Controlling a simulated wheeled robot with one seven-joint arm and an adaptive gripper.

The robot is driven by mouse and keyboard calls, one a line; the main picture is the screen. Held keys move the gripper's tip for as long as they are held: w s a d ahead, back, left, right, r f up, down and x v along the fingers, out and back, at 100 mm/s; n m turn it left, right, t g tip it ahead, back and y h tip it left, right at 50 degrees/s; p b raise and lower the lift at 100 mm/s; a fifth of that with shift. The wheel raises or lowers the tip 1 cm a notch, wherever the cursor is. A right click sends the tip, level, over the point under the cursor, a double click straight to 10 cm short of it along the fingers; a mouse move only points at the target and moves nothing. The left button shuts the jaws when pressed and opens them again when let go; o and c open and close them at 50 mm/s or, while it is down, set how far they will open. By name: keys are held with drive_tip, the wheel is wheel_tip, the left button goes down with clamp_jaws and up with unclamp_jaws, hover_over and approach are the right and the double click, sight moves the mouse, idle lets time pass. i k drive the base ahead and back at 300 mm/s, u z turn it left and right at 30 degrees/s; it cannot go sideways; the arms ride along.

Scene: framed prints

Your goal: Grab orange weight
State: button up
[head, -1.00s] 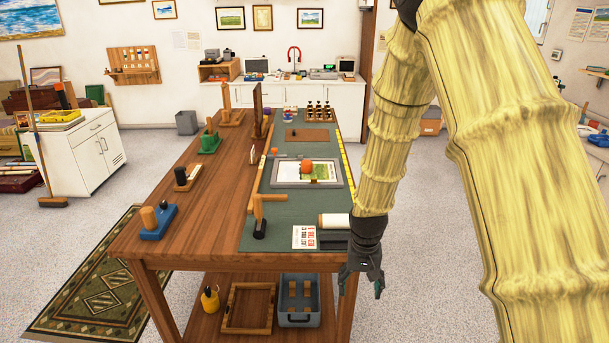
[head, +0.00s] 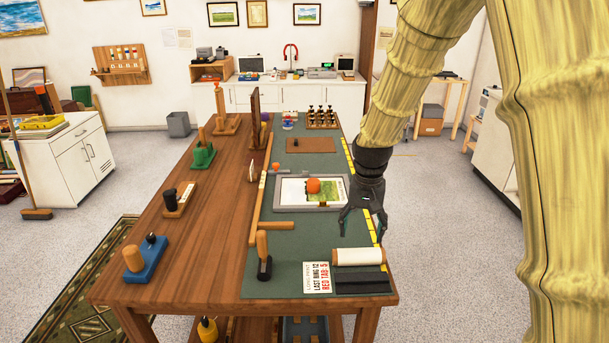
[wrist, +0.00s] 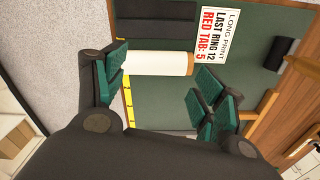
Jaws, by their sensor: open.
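The orange weight (head: 313,185) is a small rounded piece resting on the framed landscape print (head: 290,191) on the green mat of the table. It does not show in the wrist view. My gripper (head: 362,228) is open and empty above the right edge of the mat, to the right of and nearer than the weight. In the wrist view my gripper's (wrist: 160,95) fingers are spread with teal pads, and a white roll shows beyond them.
The white roll (head: 358,257), dark bars (head: 361,282) and a printed card (head: 317,277) lie at the mat's near end. A wooden-handled tool (head: 263,255) stands to their left. Dark-topped pieces (head: 322,115) stand at the far end. A brown board (head: 311,145) lies behind the print.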

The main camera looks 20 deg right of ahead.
sight(313, 184)
drive_tip(key=i, duration=1.3)
